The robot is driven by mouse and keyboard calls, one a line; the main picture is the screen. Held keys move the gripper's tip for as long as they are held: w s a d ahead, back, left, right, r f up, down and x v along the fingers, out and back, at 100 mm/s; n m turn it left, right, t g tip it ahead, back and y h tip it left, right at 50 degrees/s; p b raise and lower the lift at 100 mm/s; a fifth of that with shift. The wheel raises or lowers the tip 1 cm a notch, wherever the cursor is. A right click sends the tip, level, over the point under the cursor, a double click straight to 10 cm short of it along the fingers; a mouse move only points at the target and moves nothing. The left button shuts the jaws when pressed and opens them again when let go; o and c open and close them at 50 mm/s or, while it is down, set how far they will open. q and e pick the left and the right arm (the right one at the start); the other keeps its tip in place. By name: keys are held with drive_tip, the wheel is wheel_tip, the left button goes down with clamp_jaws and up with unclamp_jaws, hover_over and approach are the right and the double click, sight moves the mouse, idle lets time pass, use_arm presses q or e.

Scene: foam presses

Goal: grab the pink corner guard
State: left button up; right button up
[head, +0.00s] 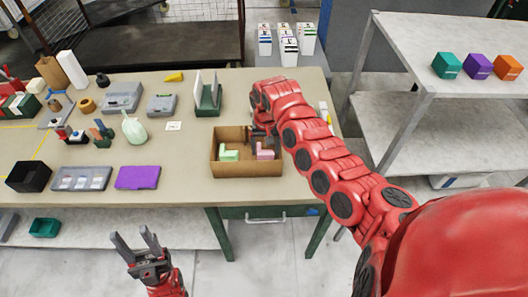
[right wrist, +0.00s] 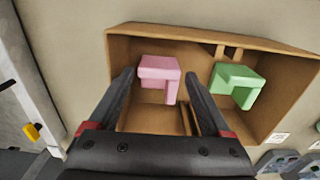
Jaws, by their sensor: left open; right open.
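The pink corner guard (head: 264,152) lies in the right part of a cardboard box (head: 247,172) on the table. In the right wrist view the pink corner guard (right wrist: 159,74) shows between and beyond the fingertips. A green corner guard (head: 229,154) lies in the left part of the box; it also shows in the right wrist view (right wrist: 236,85). My right gripper (right wrist: 161,77) is open and empty, pointing at the pink guard; I cannot tell whether it touches it. My left gripper (head: 135,240) is open and empty in front of the table, over the floor.
The box walls stand around both guards. A purple case (head: 137,177) and a pale green bottle (head: 133,129) are to the left. A green holder with upright panels (head: 208,105) stands behind the box. A grey shelf (head: 470,30) with colored boxes is at the right.

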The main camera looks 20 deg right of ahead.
sight(266, 153)
drive_tip(key=shift+f, duration=0.45)
wheel_tip(266, 153, down, 4)
drive_tip(key=shift+w+f+p, duration=0.1)
drive_tip(key=shift+p, duration=1.1)
drive_tip(key=shift+f, duration=0.45)
drive_tip(key=c, duration=1)
drive_tip(key=shift+o, duration=0.2)
drive_tip(key=shift+d+r, duration=0.1)
drive_tip(key=shift+r, duration=0.05)
